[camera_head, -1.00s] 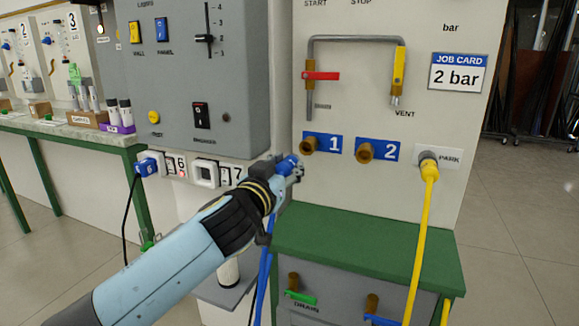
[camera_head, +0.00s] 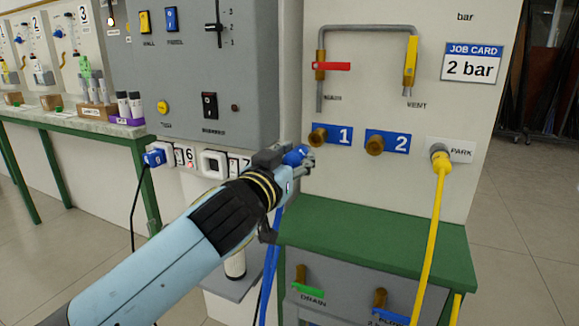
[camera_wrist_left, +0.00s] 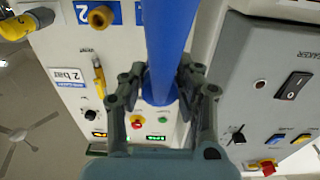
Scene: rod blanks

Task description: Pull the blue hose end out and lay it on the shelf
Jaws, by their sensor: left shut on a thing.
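The blue hose end (camera_head: 294,155) is in my left gripper (camera_head: 300,164), which is shut on it in front of the panel, left of port 1. In the left wrist view the blue hose end (camera_wrist_left: 160,85) stands between the two fingers of my left gripper (camera_wrist_left: 160,88). The blue hose (camera_head: 268,270) hangs down from it. Brass port 1 (camera_head: 318,137) and brass port 2 (camera_head: 375,145) are both empty. The green shelf (camera_head: 400,235) lies below the ports, and its top is bare. My right gripper is not in view.
A yellow hose (camera_head: 431,240) is plugged in at PARK (camera_head: 440,157) and hangs down across the shelf's right part.

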